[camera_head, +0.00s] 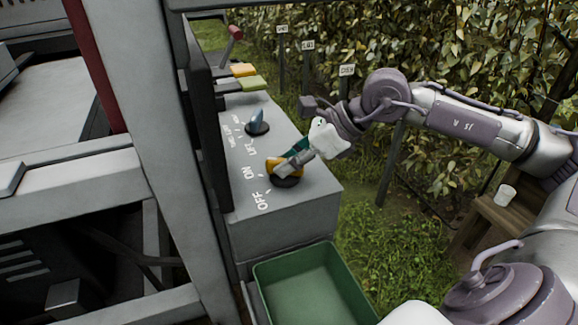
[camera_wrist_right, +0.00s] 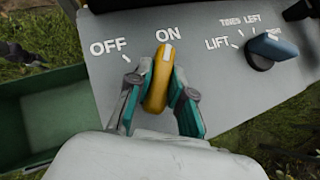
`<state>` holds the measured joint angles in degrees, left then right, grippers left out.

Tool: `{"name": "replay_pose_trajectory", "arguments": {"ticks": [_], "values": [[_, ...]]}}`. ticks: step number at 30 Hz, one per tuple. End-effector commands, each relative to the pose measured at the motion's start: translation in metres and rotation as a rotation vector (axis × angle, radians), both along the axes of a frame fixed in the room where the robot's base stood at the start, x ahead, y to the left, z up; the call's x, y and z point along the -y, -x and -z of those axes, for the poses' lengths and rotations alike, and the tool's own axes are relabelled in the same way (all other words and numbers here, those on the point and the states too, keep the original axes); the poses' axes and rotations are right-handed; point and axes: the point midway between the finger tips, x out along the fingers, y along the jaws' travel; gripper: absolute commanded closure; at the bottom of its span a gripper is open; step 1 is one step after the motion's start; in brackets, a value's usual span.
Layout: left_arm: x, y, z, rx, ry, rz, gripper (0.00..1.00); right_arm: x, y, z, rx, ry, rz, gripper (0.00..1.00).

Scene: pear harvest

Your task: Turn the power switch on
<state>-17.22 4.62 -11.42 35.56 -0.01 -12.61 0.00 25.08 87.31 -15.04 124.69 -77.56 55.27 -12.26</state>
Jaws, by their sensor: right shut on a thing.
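The power switch (camera_wrist_right: 158,80) is a yellow rotary knob on a grey control panel (camera_head: 310,193), with OFF and ON labels. In the right wrist view its white-marked end points up towards the ON label. In the head view the knob (camera_head: 272,164) is partly hidden by my gripper. My right gripper (camera_wrist_right: 160,97) has its two teal-padded fingers on either side of the knob, shut on it. It also shows in the head view (camera_head: 287,168), reaching in from the right.
A blue knob (camera_head: 257,122) with lift labels sits further back on the panel. Yellow and green levers (camera_head: 250,83) and a red-handled lever (camera_head: 236,33) stand behind it. A green crate (camera_head: 312,280) is below the panel's front. Leafy bushes (camera_head: 440,40) fill the back.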

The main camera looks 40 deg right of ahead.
Motion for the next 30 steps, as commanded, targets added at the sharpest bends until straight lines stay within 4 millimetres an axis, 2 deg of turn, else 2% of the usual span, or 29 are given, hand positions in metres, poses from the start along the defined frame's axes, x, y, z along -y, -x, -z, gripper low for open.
{"name": "replay_pose_trajectory", "arguments": {"ticks": [1,13,14,18,30], "values": [[0.0000,-0.0002,0.0018,0.000,0.000,0.000,0.60,-0.0008,0.0024,0.0050,-0.013,0.003,0.001,1.00],[0.0000,-0.0003,0.0017,0.000,0.000,0.000,0.60,-0.0007,0.0026,0.0046,-0.016,0.002,0.007,1.00],[0.0001,-0.0002,0.0017,0.000,0.000,0.000,0.60,-0.0007,0.0026,0.0046,-0.016,0.002,0.007,0.76],[0.0001,-0.0003,0.0017,0.000,0.000,0.000,0.60,-0.0005,0.0024,0.0046,-0.016,0.003,0.008,0.54],[0.0000,0.0002,0.0017,0.000,0.000,0.000,0.60,0.0007,0.0013,0.0018,-0.008,0.003,0.009,0.54]]}}
